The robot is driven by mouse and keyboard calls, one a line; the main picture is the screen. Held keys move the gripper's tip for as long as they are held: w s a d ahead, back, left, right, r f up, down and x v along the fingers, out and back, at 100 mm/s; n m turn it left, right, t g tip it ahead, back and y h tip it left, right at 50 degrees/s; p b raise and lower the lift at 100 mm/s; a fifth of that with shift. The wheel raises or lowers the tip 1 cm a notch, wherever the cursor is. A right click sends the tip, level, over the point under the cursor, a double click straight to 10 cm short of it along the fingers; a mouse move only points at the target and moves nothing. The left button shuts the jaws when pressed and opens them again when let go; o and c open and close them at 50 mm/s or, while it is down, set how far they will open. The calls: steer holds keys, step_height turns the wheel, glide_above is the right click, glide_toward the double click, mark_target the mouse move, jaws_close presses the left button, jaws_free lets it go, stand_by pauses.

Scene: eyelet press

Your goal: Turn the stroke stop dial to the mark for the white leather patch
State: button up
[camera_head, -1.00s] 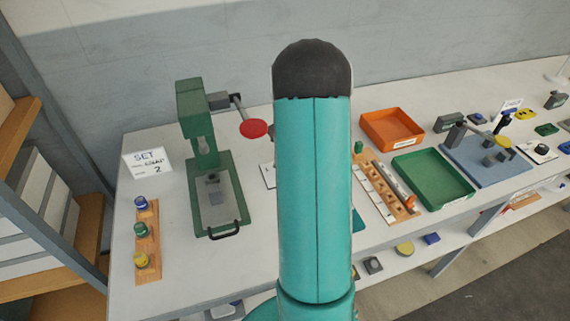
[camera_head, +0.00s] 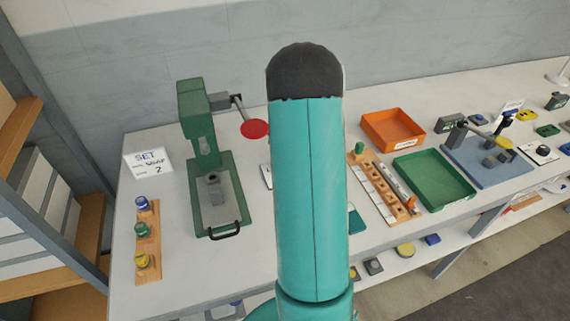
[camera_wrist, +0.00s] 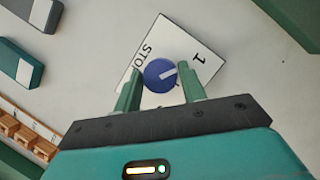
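The stroke stop dial (camera_wrist: 160,74) is a round blue knob with a white pointer line, on a white plate (camera_wrist: 158,42) in the wrist view. The line points right and slightly up. Letters "STO" and a "1" show on the plate; other marks are hidden. My gripper (camera_wrist: 160,72) is open, with its green fingertips on either side of the dial. I cannot tell whether they touch it. In the head view my arm hides the dial, and only a sliver of the plate (camera_head: 266,176) shows. I cannot make out a white leather patch.
The green press (camera_head: 196,130) with a red-ended lever (camera_head: 255,129) stands left of my arm. A card (camera_head: 148,162) reads "SET", "SNAP" and "2". An orange tray (camera_head: 366,119), a green tray (camera_head: 468,190) and a wooden rack (camera_head: 352,164) lie to the right.

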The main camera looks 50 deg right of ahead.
steer(key=o, duration=0.3)
steer(key=shift+o, duration=0.2)
steer(key=shift+r, duration=0.1)
steer(key=v, duration=1.3)
steer(key=shift+r, duration=0.3)
